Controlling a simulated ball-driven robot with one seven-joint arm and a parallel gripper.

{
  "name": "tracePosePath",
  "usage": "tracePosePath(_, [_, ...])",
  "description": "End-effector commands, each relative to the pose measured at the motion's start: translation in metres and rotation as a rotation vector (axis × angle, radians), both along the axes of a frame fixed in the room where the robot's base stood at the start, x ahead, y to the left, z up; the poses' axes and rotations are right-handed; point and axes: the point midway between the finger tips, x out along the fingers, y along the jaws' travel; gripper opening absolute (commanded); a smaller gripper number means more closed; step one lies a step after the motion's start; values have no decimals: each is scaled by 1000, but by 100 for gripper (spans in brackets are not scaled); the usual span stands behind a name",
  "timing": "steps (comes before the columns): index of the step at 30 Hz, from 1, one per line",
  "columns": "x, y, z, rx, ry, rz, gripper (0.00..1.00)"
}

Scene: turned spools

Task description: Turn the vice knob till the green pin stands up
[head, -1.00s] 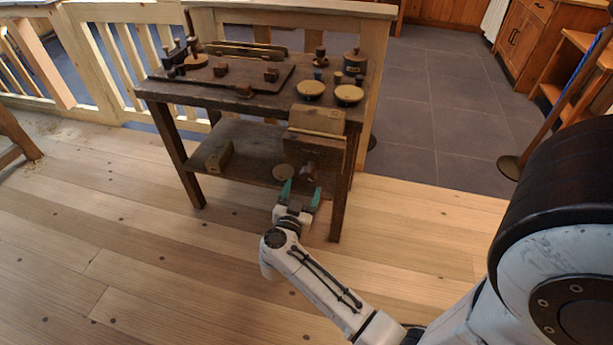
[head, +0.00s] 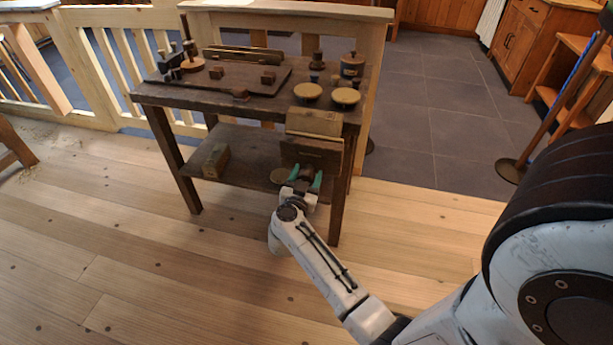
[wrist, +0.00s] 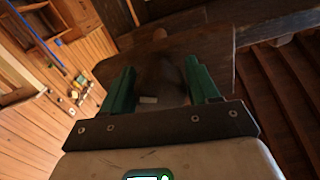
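The wooden vice (head: 312,152) is on the front right of the dark workbench (head: 262,192). Its dark knob (head: 306,173) faces me below the pale top block. My gripper (head: 305,181) has green fingers and is at the knob, one finger on each side. In the wrist view the gripper (wrist: 160,88) is open, with the dark round knob (wrist: 162,76) between its fingers. Whether the fingers touch it is hard to tell. A small pale mark (wrist: 148,99) shows on the knob's near side. I cannot make out a green pin.
Round pale-topped pieces (head: 346,97) and dark turned pieces stand on the benchtop. A wooden block (head: 216,160) lies on the lower shelf. A bench leg (head: 338,208) stands just right of my gripper. The plank floor (head: 150,270) in front is clear.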

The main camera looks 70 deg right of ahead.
Motion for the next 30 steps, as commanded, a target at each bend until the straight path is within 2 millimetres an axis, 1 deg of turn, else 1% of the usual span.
tracePosePath(1, [0, 0, 0, 0, 0, 0, 55])
tracePosePath(9, [0, 0, 0, 0, 0, 0, 29])
tracePosePath(12, [0, 0, 0, 0, 0, 0, 21])
tracePosePath(23, [0, 0, 1, 5, -51, 0, 20])
tracePosePath(30, [0, 1, 3, 17, -194, 2, 20])
